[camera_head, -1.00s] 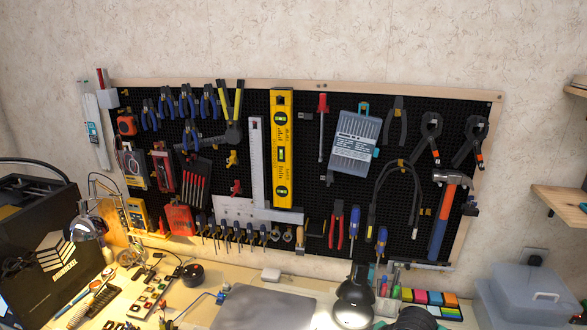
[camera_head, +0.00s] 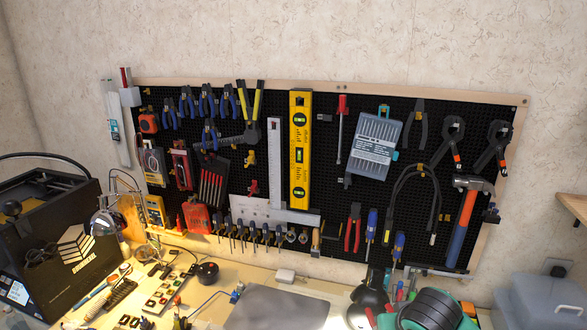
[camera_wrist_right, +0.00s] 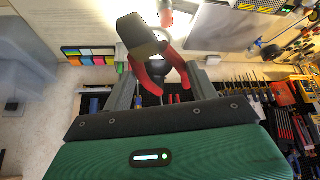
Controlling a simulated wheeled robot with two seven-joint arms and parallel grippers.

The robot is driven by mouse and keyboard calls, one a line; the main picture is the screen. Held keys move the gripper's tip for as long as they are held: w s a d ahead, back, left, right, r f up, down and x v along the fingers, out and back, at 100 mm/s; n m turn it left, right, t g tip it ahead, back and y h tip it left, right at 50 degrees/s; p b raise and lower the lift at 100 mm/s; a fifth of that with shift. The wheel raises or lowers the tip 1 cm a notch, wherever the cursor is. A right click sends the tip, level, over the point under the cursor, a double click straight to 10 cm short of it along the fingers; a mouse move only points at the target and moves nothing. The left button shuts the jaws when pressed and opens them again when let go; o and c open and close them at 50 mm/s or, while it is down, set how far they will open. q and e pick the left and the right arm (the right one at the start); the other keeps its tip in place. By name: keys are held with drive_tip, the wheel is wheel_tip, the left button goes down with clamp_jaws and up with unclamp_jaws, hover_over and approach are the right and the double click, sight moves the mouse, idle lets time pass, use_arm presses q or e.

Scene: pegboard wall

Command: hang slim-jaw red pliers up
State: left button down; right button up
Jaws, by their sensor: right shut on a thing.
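Red pliers (camera_wrist_right: 181,68) are held in my right gripper (camera_wrist_right: 160,78), seen in the right wrist view between its two dark fingers. Their red handles spread apart; a dark part lies above them, and the jaws are hard to make out. In the head view my right arm enters at the bottom right, below the pegboard (camera_head: 270,110), and its fingers are hidden. Another pair of red-handled pliers (camera_head: 353,229) hangs low on the board, right of centre. My left gripper is not in view.
The board carries a yellow level (camera_head: 300,150), a clear bit case (camera_head: 375,147), a hammer (camera_head: 466,220) and several blue pliers. A grey-blue box (camera_head: 540,303) is at right.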

drive_tip(key=s+f, duration=0.2)
drive_tip(key=s, duration=0.4)
drive_tip(key=shift+s, duration=0.35)
drive_tip(key=shift+f, duration=0.1)
drive_tip(key=a+f+n+g+y+b, duration=0.1)
drive_tip(key=f+n, duration=0.3)
drive_tip(key=f, duration=0.5)
drive_tip(key=w+a+f+n+g+y+b, duration=0.1)
drive_tip(key=f+n, duration=0.3)
drive_tip(key=f, duration=0.5)
drive_tip(key=a+f+n+g+y+b, duration=0.2)
drive_tip(key=a+f+n+y, duration=0.1)
drive_tip(key=f, duration=0.6)
drive_tip(key=shift+w+a+n+y, duration=0.15)
drive_tip(key=shift+a+n+y, duration=0.15)
drive_tip(key=shift+n, duration=0.6)
drive_tip(key=shift+f, duration=0.45)
drive_tip(key=shift+f+b, duration=0.1)
drive_tip(key=shift+b, duration=0.2)
